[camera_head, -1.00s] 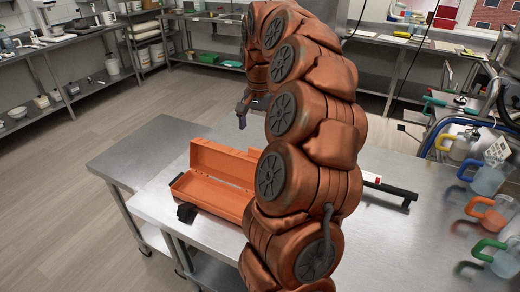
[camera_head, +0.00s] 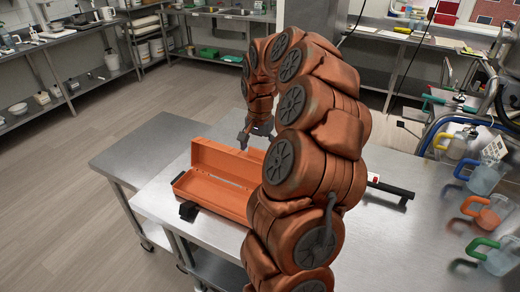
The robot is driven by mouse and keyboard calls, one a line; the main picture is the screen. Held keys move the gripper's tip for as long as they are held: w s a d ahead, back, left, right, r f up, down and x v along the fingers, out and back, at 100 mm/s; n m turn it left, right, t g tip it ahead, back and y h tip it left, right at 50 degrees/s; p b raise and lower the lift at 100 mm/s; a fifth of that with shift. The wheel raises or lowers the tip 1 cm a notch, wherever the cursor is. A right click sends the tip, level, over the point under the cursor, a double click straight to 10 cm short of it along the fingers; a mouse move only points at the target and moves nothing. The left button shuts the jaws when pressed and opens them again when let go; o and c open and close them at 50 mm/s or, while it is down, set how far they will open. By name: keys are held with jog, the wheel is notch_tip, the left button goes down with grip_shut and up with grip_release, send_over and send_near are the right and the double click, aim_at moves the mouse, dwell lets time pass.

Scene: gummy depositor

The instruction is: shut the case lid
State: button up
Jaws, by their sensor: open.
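An orange case (camera_head: 212,197) sits on the steel table, its long tray open towards me and to the left. Its orange lid (camera_head: 228,162) stands raised at the back of the tray. My gripper (camera_head: 243,140) hangs down just above the lid's upper edge, near its middle. I cannot tell from this view whether it touches the lid. My gripper looks small and its jaws are apart, with nothing seen in them. My arm hides the right end of the case.
A black object (camera_head: 188,210) is at the case's front left corner. A black bar (camera_head: 391,188) lies on the table to the right of my arm. Several jugs with coloured handles (camera_head: 487,211) stand at the right. The steel table (camera_head: 155,203) is bare left of the case.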

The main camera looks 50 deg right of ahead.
jog(key=shift+c, duration=0.3)
jog(key=c, duration=1.5)
